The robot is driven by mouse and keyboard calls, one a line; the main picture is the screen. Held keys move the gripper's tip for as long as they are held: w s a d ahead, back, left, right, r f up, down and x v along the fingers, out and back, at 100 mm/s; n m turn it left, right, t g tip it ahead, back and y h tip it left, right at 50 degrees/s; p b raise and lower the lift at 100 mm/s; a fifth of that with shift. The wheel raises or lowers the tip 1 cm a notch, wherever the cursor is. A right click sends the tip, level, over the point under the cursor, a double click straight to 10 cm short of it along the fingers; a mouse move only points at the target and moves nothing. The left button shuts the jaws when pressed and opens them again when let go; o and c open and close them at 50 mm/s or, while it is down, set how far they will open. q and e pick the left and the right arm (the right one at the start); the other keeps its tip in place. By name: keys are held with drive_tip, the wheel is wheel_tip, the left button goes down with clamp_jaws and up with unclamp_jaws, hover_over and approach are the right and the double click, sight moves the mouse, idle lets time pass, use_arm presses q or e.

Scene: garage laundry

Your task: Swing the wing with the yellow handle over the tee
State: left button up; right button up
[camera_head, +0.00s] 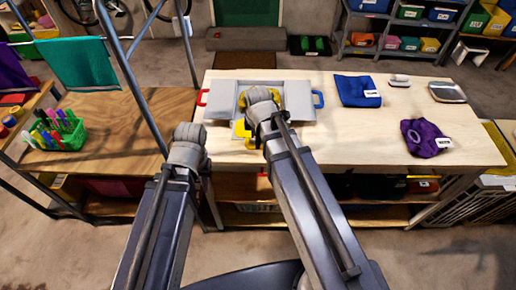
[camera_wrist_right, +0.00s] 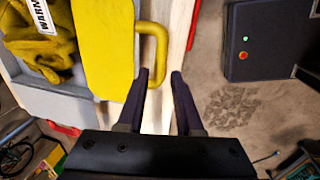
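The folding board (camera_head: 300,100) lies on the pale table with grey panels, a red handle (camera_head: 202,98) on its left and a blue handle (camera_head: 318,98) on its right. In the right wrist view, the yellow tee (camera_wrist_right: 35,45) lies bunched on the grey board beside a flat yellow panel (camera_wrist_right: 103,45) with a yellow handle (camera_wrist_right: 160,45). My right gripper (camera_wrist_right: 159,76) is open, its fingertips at the near end of this handle, the left one overlapping it in view. My left gripper (camera_head: 187,135) hovers left of the board; its fingers are hidden.
A green basket of pens (camera_head: 62,132) stands on the wooden table at left. A metal frame (camera_head: 130,70) rises near my left arm.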

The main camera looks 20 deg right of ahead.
drive_tip(key=f+b, duration=0.1)
drive_tip(key=f, duration=0.1)
drive_tip(key=f+b, duration=0.2)
drive_tip(key=shift+w+d, duration=0.1)
drive_tip(key=shift+w, duration=0.3)
drive_tip(key=shift+c, duration=0.2)
clamp_jaws()
idle(0.9)
